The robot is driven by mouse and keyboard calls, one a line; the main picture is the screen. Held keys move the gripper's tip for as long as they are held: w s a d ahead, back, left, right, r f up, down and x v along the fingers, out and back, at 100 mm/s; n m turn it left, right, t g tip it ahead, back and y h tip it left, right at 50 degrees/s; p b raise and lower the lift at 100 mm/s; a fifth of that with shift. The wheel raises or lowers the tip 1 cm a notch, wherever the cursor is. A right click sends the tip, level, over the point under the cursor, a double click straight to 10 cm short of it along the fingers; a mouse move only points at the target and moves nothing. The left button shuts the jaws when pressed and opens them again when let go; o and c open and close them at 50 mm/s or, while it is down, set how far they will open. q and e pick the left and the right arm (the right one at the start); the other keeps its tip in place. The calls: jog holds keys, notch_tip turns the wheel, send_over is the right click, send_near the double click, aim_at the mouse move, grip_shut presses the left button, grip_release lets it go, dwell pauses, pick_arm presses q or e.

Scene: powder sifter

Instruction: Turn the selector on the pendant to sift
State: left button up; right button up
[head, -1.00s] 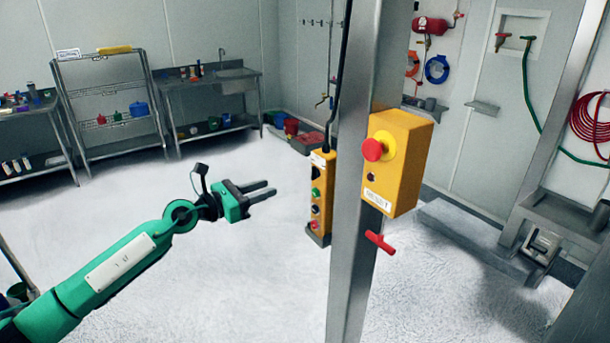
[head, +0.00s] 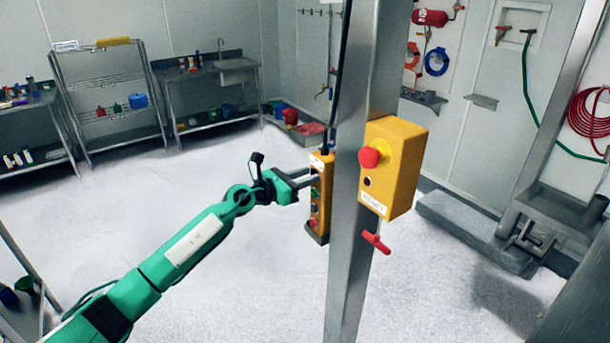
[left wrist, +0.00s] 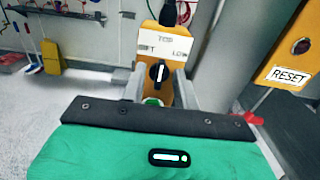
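The yellow pendant (head: 320,205) hangs on a black cable beside the steel post. In the left wrist view its upper face (left wrist: 147,34) carries a white label reading TOP above, what looks like SIFT at left and LOW at right. The black selector (left wrist: 158,73) sits below the label, its white mark pointing roughly up towards TOP. My left gripper (head: 308,179) is at the pendant's upper part. In the left wrist view its two fingers (left wrist: 158,88) are open, one on each side of the selector, with gaps visible. Whether either touches is unclear. My right gripper is not in view.
The steel post (head: 350,250) stands close right of the pendant. A yellow box (head: 405,165) on it has a red button (head: 369,157) and a RESET label. A red handle (head: 377,241) sticks out below. Open floor lies to the left.

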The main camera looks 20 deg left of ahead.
pick_arm(q)
jog(key=c, duration=0.7)
jog(key=shift+o, duration=0.2)
jog(key=shift+w+a+n+p, duration=0.1)
jog(key=shift+a+n+p, duration=0.05)
jog(key=shift+n+p, duration=3.7)
jog(key=shift+f+n+b, duration=0.1)
jog(key=shift+n+b, duration=0.45)
jog(key=shift+n, duration=0.2)
